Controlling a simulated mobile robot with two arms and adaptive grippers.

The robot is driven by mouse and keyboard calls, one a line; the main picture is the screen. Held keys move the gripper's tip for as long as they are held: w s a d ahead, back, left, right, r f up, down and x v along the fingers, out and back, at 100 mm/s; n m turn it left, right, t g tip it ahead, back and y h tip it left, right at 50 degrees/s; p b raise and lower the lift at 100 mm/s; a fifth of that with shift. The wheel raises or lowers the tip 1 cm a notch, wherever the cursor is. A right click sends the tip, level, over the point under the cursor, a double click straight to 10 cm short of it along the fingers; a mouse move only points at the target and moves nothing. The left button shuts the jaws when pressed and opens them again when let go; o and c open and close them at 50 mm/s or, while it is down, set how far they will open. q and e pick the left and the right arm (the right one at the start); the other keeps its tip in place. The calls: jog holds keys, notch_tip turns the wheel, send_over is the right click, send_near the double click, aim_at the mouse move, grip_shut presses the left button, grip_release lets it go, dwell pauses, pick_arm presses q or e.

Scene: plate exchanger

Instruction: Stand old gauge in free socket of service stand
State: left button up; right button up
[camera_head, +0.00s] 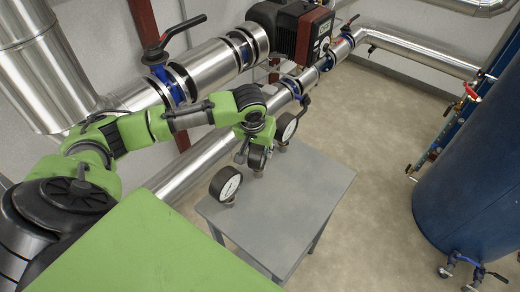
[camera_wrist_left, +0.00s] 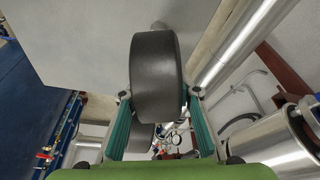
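The service stand (camera_head: 300,185) is a grey table with a flat top. A white-faced black gauge (camera_head: 226,183) stands at its left edge, and another gauge (camera_head: 287,127) stands at its back edge. My left gripper (camera_head: 257,158) is between them, low over the stand top. Its fingers (camera_wrist_left: 158,95) lie on both sides of a thick black round gauge (camera_wrist_left: 156,75), apparently the old gauge, and look closed on it. This gauge's stem (camera_wrist_left: 158,25) points towards the grey stand top (camera_wrist_left: 85,40). Whether the stem is seated in a socket cannot be told. My right gripper is not in view.
Large silver pipes (camera_head: 205,65) with a blue valve with a black handle (camera_head: 165,60) and a dark pump (camera_head: 285,25) run behind the stand. A big blue tank (camera_head: 470,190) stands at the right. The stand's front and right top is bare, and the floor between stand and tank is clear.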

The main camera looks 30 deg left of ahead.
pick_arm(q)
jog(key=shift+o, duration=1.4)
jog(key=shift+s+r, duration=0.1)
jog(key=shift+r, duration=0.05)
jog(key=v, duration=1.2)
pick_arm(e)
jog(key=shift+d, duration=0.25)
